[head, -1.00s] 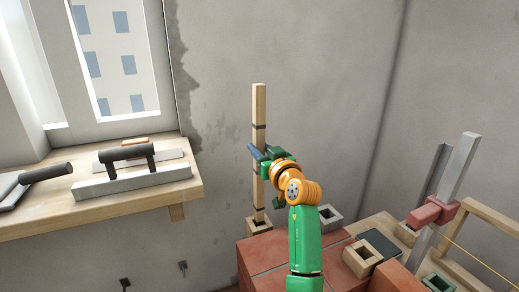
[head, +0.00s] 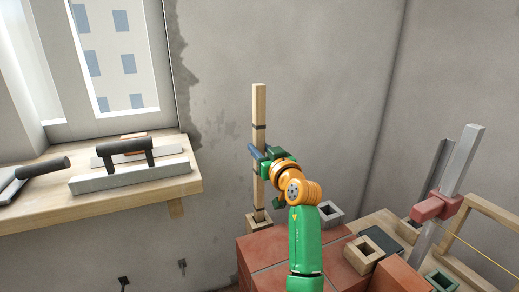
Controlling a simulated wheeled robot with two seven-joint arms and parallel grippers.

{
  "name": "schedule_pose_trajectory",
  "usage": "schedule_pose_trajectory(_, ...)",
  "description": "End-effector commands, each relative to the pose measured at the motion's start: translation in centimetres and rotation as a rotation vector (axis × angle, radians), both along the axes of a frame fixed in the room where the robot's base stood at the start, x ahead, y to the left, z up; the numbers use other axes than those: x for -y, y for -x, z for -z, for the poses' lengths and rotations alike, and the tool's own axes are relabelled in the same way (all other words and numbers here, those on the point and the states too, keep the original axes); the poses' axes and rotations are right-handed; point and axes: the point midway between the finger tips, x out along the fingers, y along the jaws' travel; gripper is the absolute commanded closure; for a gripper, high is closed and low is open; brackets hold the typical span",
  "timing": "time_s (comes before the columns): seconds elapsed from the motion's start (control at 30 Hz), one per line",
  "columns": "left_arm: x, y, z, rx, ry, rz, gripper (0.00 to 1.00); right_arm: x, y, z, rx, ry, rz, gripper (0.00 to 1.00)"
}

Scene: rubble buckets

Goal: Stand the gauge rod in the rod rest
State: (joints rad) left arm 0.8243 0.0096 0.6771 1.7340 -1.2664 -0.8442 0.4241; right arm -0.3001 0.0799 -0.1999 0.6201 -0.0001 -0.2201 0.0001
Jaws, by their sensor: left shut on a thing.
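The gauge rod (head: 259,105) is a pale wooden square bar with dark bands. It stands upright in the head view, just left of centre. My left gripper (head: 260,154) is shut on the rod at about mid-height, with the arm coming up from the bottom. The rod rest (head: 261,231) is a small wooden square socket at the left edge of the red brick surface. The rod's lower end appears to sit inside its opening; how deep it goes is hidden. My right gripper is out of view.
A wooden shelf (head: 130,211) at left holds trowel-like tools (head: 130,175). Red bricks (head: 270,262) lie below my left arm. Several square hollow blocks (head: 364,256) and a metal post with a red clamp (head: 436,207) stand at right. The wall behind the rod is bare.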

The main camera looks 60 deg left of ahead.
Motion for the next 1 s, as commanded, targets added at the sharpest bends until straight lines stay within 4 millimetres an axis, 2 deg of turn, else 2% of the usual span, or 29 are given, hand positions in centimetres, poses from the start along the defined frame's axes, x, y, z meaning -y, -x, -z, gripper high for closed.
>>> schedule_pose_trajectory(0.17, 0.0, 0.0, 0.7, 0.000, -0.001, 0.000, 1.00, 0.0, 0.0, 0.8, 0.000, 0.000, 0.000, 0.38)
schedule_pose_trajectory(0.57, 0.0, 0.0, 0.8, 0.000, -0.001, 0.000, 1.00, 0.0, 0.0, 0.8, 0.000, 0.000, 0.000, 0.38)
schedule_pose_trajectory(1.0, 0.0, 0.0, 2.4, 0.000, -0.001, 0.000, 1.00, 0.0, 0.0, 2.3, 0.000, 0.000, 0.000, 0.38)
